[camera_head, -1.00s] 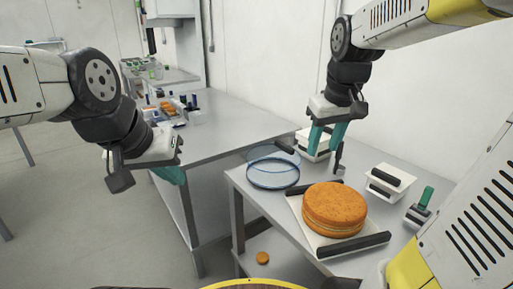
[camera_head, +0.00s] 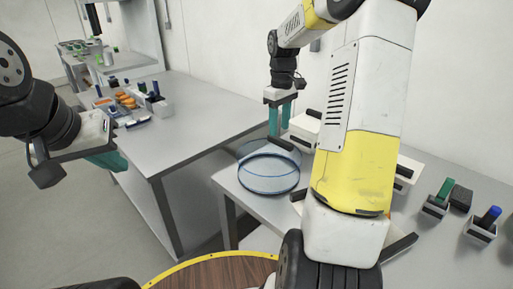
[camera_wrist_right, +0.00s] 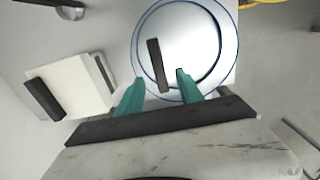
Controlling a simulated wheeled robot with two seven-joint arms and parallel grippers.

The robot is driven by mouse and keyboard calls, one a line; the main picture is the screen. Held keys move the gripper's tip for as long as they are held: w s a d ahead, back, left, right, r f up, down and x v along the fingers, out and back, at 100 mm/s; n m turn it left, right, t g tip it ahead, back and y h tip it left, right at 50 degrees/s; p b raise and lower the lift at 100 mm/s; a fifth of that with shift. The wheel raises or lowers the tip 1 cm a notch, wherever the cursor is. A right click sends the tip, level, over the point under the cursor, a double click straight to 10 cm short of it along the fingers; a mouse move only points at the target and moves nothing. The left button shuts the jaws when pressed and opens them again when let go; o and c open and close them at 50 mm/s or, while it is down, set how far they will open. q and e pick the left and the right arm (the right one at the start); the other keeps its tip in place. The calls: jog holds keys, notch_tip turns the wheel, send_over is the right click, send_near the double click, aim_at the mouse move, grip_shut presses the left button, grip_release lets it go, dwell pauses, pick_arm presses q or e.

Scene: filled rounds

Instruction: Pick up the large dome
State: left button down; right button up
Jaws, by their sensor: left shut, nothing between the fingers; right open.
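The large dome (camera_head: 270,174) is clear with a blue rim. It stands near the left end of the near table, with a dark bar handle (camera_head: 280,143) at its top. It also shows in the right wrist view (camera_wrist_right: 205,42), where the handle (camera_wrist_right: 157,65) appears between the fingertips. My right gripper (camera_head: 280,131) is open, its teal fingers pointing down just above the handle. It also shows in the right wrist view (camera_wrist_right: 160,78). Whether it touches the handle I cannot tell. My left gripper (camera_head: 120,161) is shut and empty, away at the left.
A white block with a dark handle (camera_wrist_right: 72,88) stands beside the dome. My right arm hides the middle of the near table. Small holders with green (camera_head: 446,189) and blue (camera_head: 490,216) handles stand at its right.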

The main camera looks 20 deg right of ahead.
aim_at(280, 139)
jog(key=shift+s+d+f, duration=0.1)
jog(key=shift+s+f, duration=0.05)
jog(key=shift+f, duration=1.05)
jog(key=shift+s+d+f, duration=0.1)
jog(key=shift+f, duration=1.05)
jog(key=shift+f, duration=0.1)
grip_shut()
